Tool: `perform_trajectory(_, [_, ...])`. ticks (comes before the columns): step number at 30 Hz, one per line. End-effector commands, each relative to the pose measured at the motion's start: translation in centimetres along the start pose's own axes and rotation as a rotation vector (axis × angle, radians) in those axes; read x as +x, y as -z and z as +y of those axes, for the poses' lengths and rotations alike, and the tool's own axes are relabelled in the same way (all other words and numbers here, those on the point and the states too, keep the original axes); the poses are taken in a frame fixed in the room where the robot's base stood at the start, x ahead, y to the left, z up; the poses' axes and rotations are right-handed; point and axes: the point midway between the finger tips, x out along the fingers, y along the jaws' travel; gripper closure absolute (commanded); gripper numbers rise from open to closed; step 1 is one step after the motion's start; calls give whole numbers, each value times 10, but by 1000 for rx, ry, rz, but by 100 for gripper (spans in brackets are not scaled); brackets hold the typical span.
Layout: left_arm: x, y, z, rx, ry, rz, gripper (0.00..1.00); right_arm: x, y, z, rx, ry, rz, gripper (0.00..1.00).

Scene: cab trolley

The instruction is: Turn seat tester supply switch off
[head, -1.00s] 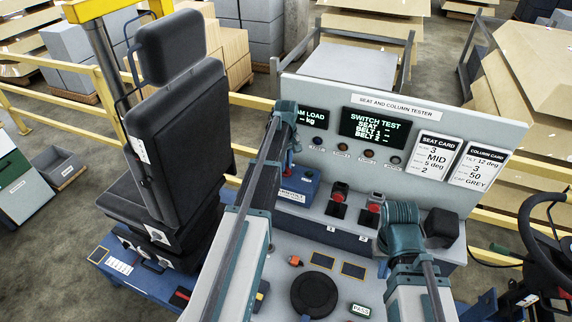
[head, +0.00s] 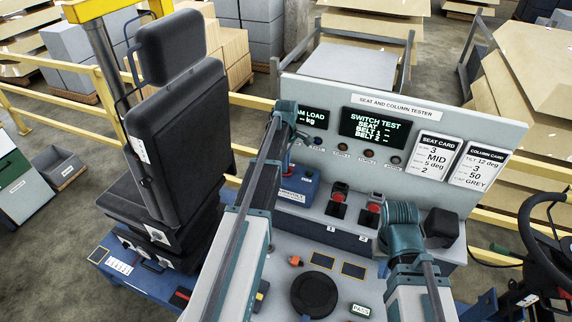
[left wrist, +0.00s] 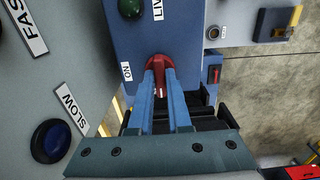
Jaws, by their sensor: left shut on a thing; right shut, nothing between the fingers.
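The supply switch is a red rotary knob (left wrist: 158,63) on a blue box (left wrist: 190,30), with a white mark on it. My left gripper (left wrist: 160,82) is shut on the knob, one blue finger on each side. An ON label (left wrist: 126,71) sits left of the knob in the left wrist view; no OFF label is readable. A green lamp (left wrist: 131,8) is above, beside a partly cut-off label starting LIV. In the head view the blue box (head: 301,184) stands at the tester's left, with my left gripper (head: 287,163) at it. My right arm's wrist stands before the console; its fingers are hidden.
The tester panel (head: 470,110) stands behind, with a SWITCH TEST screen (head: 374,124). Two red switches (head: 340,190) are right of the blue box. A black seat (head: 180,130) is close on the left, and a steering wheel (head: 545,235) on the right.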

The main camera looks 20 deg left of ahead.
Motion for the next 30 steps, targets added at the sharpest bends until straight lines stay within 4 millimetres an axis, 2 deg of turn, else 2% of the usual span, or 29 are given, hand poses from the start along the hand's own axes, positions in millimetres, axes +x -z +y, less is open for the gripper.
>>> perform_trajectory(16, [0, 0, 0, -24, 0, 0, 100, 0, 0, 0, 0, 0, 0, 100])
perform_trajectory(17, [0, 0, 0, -24, 0, 0, 82, 0, 0, 0, 0, 0, 0, 100])
perform_trajectory(21, [0, 0, 0, -23, 0, 0, 57, 0, 0, 0, 0, 0, 0, 100])
perform_trajectory(22, [0, 0, 0, -23, 0, 0, 54, 0, 0, 0, 0, 0, 0, 100])
perform_trajectory(30, [0, 0, 0, -22, 0, 0, 54, 0, 0, 0, 0, 0, 0, 100])
